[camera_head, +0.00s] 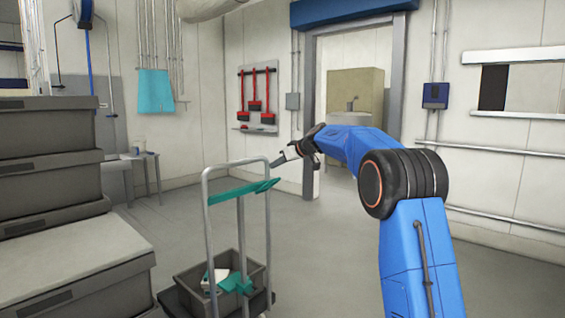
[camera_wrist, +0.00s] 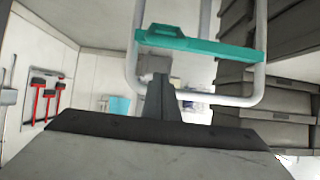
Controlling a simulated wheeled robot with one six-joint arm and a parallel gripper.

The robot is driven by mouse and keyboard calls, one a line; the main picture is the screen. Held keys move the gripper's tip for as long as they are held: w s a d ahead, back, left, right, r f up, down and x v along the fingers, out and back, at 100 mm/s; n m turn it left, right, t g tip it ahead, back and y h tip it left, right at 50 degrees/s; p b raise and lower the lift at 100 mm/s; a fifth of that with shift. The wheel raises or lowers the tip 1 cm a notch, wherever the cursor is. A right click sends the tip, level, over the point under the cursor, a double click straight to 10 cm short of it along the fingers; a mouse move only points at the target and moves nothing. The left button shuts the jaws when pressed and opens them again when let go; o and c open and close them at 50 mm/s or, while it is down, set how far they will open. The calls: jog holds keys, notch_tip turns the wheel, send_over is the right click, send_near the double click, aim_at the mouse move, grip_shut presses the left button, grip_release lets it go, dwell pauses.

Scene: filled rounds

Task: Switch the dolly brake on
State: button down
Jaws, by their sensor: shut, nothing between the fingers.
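The dolly (camera_head: 208,225) has a grey tube handle frame with a teal crossbar (camera_head: 235,191) below its top. One end of the crossbar carries a raised teal block, clearer in the wrist view (camera_wrist: 165,33). I cannot tell for sure whether this block is the brake. My gripper (camera_head: 277,161) is shut and empty, just right of the frame's top right corner. In the wrist view its closed fingers (camera_wrist: 161,85) point toward the frame and overlap it in the picture. No contact can be made out.
A grey crate (camera_head: 187,295) with white and teal items sits on the dolly's base. Stacked dark grey crates (camera_head: 45,147) fill the left side. A small table (camera_head: 140,157) stands behind. Red tools (camera_head: 254,105) hang on the back wall beside a doorway. The floor right of the dolly is clear.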

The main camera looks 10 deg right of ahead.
jog(key=f, duration=0.2)
jog(key=shift+w+a+f, duration=0.15)
jog(key=shift+a+f, duration=0.05)
jog(key=shift+f, duration=0.1)
jog(key=shift+s+d+f, duration=0.4)
jog(key=shift+s+f, duration=0.15)
jog(key=shift+f, duration=0.1)
